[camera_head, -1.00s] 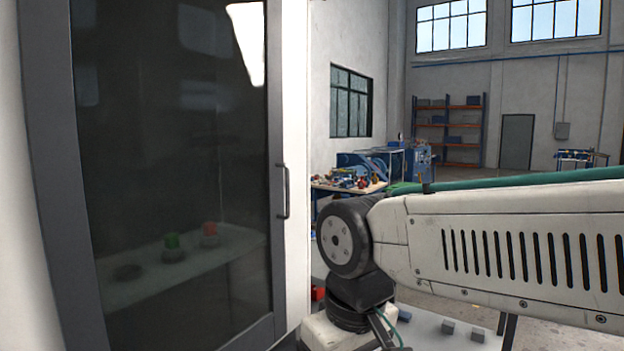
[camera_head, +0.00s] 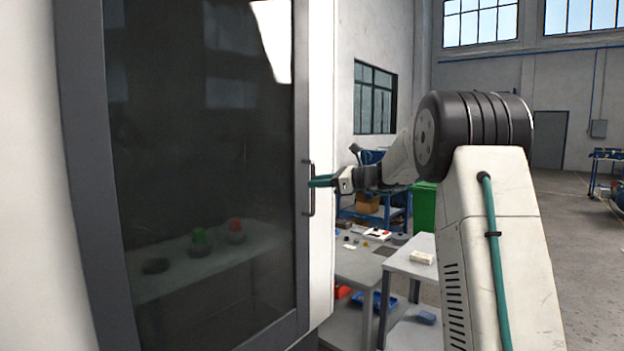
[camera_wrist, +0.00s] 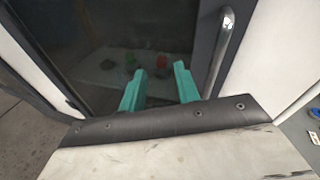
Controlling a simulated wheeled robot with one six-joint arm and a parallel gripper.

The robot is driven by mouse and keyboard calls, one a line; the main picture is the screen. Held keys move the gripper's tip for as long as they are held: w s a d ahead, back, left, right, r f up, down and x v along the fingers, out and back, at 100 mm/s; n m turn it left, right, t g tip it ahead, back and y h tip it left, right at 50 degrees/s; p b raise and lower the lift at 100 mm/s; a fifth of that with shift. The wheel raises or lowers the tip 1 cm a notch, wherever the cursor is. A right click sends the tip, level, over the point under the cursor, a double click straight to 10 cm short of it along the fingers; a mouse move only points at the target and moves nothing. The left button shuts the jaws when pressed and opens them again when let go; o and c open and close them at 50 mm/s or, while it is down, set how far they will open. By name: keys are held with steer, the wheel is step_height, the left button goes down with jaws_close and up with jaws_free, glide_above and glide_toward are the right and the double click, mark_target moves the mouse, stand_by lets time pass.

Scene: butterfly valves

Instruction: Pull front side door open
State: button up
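The front side door is a tall dark glass panel (camera_head: 200,130) in a grey frame (camera_head: 85,170), and it looks shut. A slim upright bar handle (camera_head: 311,203) is on its right edge. It also shows as a shiny bar in the wrist view (camera_wrist: 220,52). My gripper (camera_head: 322,181) is at the handle's height, its teal fingers close to the bar. In the wrist view my gripper (camera_wrist: 160,85) is open, with dark door between its fingers. The handle is to the right of the right finger, not between them. I cannot tell whether they touch.
Green and red buttons (camera_head: 199,240) show behind or in the glass. The white cabinet side (camera_head: 322,100) borders the door. Grey tables (camera_head: 365,268) with small parts and a green bin (camera_head: 424,207) stand to the right. Open floor lies further right.

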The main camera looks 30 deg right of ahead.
steer(key=w+d+m+t, duration=0.2)
steer(key=w+d+m, duration=0.1)
steer(key=d, duration=0.4)
steer(key=x, duration=0.7)
steer(key=shift+w+f+h, duration=0.2)
steer(key=shift+h, duration=0.2)
jaws_close()
